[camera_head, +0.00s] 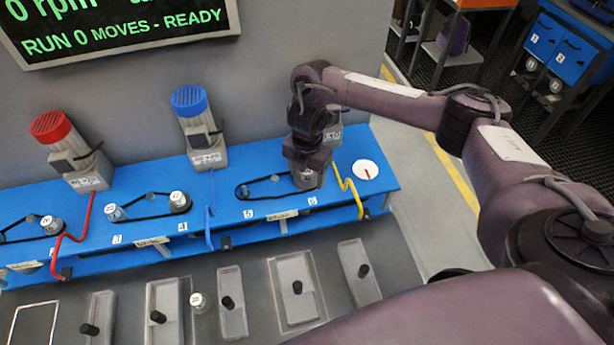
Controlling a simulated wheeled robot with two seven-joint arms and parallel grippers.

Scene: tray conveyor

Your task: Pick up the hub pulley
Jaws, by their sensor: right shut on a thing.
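My right gripper (308,168) points down over the blue bench (245,220), near the mark 6. It is shut on a silver pulley (307,181), whose lower part shows below the fingers. I cannot tell whether this pulley is clear of the bench. A black belt (262,190) runs beside it from the mark 5 side. Other silver pulleys stand on the bench, one (179,201) near mark 4 and one (116,213) near mark 3. A loose pulley (199,302) stands on the grey front table. My left gripper is out of view.
A red-capped motor (72,152) and a blue-capped motor (200,130) stand along the back of the bench. A yellow bent rod (350,188) and a white dial (366,170) are right of my gripper. Grey blocks with black knobs (297,287) line the front table.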

